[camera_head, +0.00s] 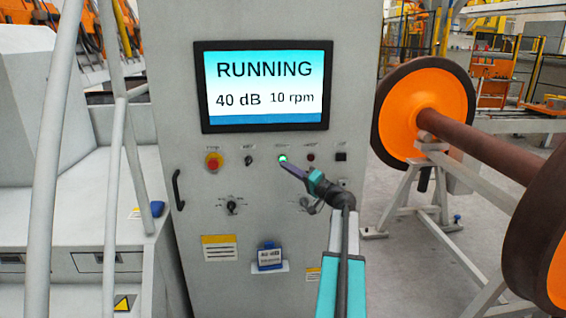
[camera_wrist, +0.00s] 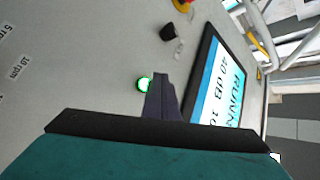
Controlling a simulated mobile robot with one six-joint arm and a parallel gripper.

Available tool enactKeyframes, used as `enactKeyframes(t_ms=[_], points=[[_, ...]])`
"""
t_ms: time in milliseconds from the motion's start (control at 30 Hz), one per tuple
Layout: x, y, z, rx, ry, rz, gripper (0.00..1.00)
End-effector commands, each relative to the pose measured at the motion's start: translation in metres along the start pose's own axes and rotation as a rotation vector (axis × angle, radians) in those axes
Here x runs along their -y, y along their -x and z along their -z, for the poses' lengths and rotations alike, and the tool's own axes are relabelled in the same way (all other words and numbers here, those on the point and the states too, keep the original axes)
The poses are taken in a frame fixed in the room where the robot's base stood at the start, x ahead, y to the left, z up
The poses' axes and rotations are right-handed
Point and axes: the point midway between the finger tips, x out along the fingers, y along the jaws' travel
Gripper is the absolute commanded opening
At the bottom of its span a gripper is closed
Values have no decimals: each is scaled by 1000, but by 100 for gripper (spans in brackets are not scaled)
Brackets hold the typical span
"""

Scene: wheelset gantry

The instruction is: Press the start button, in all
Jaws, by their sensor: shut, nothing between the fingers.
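The start button (camera_head: 283,158) glows green on the grey control cabinet (camera_head: 330,80), below the screen. It also shows lit green in the wrist view (camera_wrist: 142,84). My gripper (camera_head: 285,166) is shut and empty, with its fingertips at the button in the head view. In the wrist view the fingertips (camera_wrist: 161,78) overlap the button's right side; whether they touch it I cannot tell. The screen (camera_head: 264,87) reads RUNNING, 40 dB, 10 rpm.
A red emergency stop (camera_head: 213,161), a black selector (camera_head: 248,160) and other controls sit in the same row. A handle (camera_head: 178,190) is at the cabinet's left. An orange wheelset (camera_head: 425,105) on a stand is to the right. White railings (camera_head: 118,120) stand at left.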

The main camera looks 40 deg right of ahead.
Motion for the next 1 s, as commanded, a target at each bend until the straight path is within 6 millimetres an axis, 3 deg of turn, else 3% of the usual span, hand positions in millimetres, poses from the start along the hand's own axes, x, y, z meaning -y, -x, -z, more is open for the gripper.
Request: enactKeyframes(t_ms=[500, 1000], points=[[17, 24, -18, 0, 1, 1, 0], [18, 25, -18, 0, 0, 0, 0]])
